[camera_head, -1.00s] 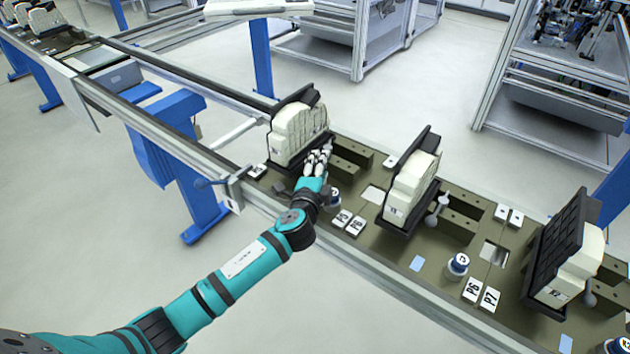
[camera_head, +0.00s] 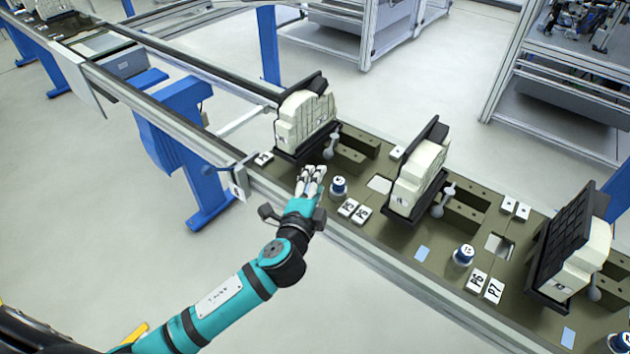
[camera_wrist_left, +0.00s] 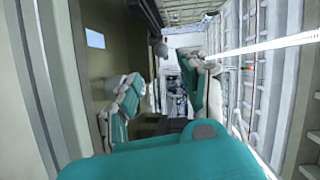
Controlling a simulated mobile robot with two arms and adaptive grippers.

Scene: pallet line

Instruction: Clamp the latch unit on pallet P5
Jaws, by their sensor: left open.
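A cream latch unit (camera_head: 304,118) stands against a black plate on pallet P5, the leftmost olive-green pallet in the head view. Its "P5" tag (camera_head: 348,207) lies on the front edge. A grey ball-ended lever (camera_head: 331,150) stands at the unit's right side; whether it is clamped I cannot tell. My left gripper (camera_head: 310,178) is open and empty, in front of the unit and left of a blue-and-white round knob (camera_head: 339,186), apart from the lever. The left wrist view shows its spread fingers (camera_wrist_left: 172,78) with a grey ball (camera_wrist_left: 160,47) beyond them. My right gripper is out of view.
Two more cream units, a middle one (camera_head: 415,180) and a right one (camera_head: 575,265), stand along the line with levers beside them. The conveyor rail (camera_head: 385,262) runs along the front. A grey bracket with a handle (camera_head: 238,180) sits on the rail at left.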

